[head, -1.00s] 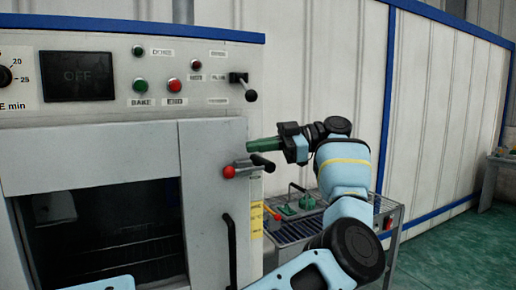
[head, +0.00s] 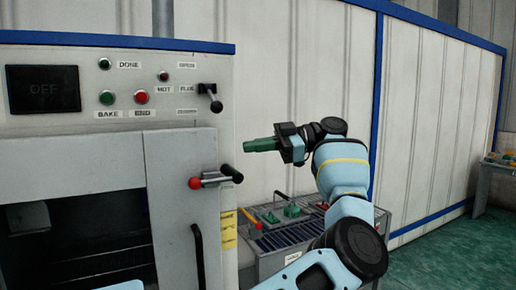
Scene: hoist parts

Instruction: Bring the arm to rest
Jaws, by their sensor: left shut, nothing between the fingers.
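My left arm (head: 345,180), light blue with black joints, rises from the bottom of the head view and bends to the left. Its gripper (head: 250,146) has green fingers that point left. They are shut and empty, in the air just right of the oven's front edge and above the red-knobbed door handle (head: 214,180). The gripper looks apart from the oven (head: 185,165). My right gripper is not in view.
The oven's panel has a dark OFF display (head: 43,89), buttons and a black lever (head: 211,97). A rack table (head: 300,231) with green parts (head: 291,210) stands behind my arm. Another table (head: 493,180) is at far right. Green floor (head: 430,262) lies open at lower right.

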